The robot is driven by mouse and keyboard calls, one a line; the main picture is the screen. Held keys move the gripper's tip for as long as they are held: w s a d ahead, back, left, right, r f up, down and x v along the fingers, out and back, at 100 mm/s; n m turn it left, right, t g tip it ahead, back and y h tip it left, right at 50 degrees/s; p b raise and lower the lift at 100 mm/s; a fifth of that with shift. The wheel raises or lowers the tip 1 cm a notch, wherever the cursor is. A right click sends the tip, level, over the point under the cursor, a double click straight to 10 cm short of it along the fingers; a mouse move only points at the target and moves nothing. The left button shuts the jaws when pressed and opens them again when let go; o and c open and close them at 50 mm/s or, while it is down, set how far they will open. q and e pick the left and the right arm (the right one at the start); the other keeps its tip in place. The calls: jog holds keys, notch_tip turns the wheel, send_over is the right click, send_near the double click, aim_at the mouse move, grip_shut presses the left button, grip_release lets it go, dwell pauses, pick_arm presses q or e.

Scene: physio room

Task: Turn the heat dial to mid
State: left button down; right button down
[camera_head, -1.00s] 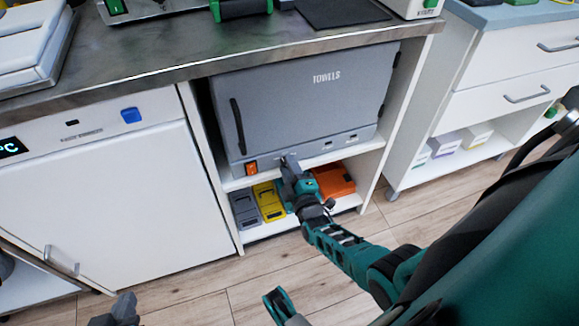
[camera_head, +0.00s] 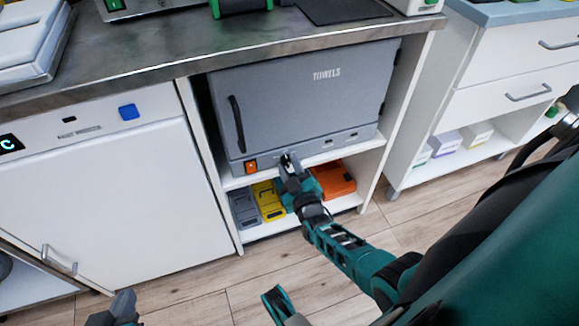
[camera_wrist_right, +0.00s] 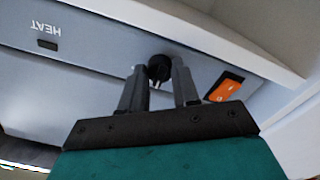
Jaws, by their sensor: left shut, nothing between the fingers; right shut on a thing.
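The towel warmer (camera_head: 300,95) is a grey cabinet marked TOWELS, on a shelf under the counter. Its heat dial (camera_wrist_right: 159,68) is a small black knob with a pale mark, seen in the right wrist view on the lower front panel. My right gripper (camera_wrist_right: 160,82) is shut on the dial, with one finger on each side; in the head view this gripper (camera_head: 288,162) covers most of the dial. The HEAT label (camera_wrist_right: 45,28) appears upside down in the wrist view. My left gripper (camera_head: 124,302) is shut and empty at the bottom left of the head view.
An orange rocker switch (camera_head: 251,167) sits left of the dial. Below are a grey box (camera_head: 244,210), a yellow box (camera_head: 268,201) and an orange box (camera_head: 334,180). A white cabinet (camera_head: 110,200) stands to the left; the wooden floor in front is clear.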

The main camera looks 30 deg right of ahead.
dwell(0.4)
jog(key=c, duration=1.1)
grip_release()
jog(key=shift+s, duration=0.1)
